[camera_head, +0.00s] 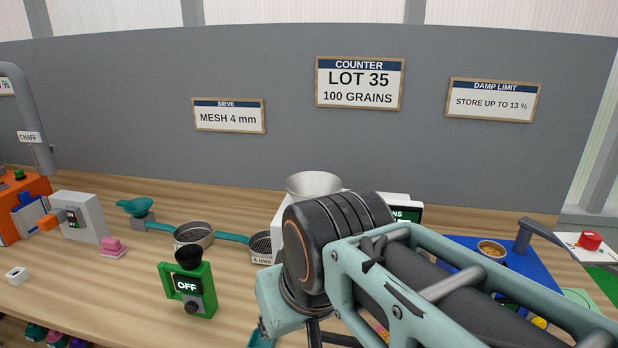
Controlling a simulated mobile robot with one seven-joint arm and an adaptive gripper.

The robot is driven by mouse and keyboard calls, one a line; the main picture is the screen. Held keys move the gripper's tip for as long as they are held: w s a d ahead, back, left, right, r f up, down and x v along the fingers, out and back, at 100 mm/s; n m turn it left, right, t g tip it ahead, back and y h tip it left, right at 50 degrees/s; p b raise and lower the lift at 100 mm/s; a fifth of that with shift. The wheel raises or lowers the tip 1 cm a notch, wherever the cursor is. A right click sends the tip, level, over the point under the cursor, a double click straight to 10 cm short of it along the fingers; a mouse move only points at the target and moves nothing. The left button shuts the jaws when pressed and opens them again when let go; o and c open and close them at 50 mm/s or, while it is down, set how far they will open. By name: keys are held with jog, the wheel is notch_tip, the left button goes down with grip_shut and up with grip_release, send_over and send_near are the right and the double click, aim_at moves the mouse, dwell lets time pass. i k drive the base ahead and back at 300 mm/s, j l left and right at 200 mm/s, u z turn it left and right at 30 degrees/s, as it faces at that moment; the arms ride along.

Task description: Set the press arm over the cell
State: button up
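A blue mat or base (463,243) lies at the right of the bench, partly hidden by my arm. On it sits a small round cup filled with brown grain, which looks like the cell (491,250). The press arm (556,240) is a dark grey bar on a short post (522,236) just right of the cup. The bar points right, away from the cup, and nothing covers the cup's top. My arm crosses the lower middle and right of the view. My gripper is not visible.
A funnel (313,184) on a white counter stands behind my arm. A red button (590,240) is at the far right. The front left bench is mostly clear.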

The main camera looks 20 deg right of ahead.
aim_at(604, 257)
jog(key=z, duration=2.45)
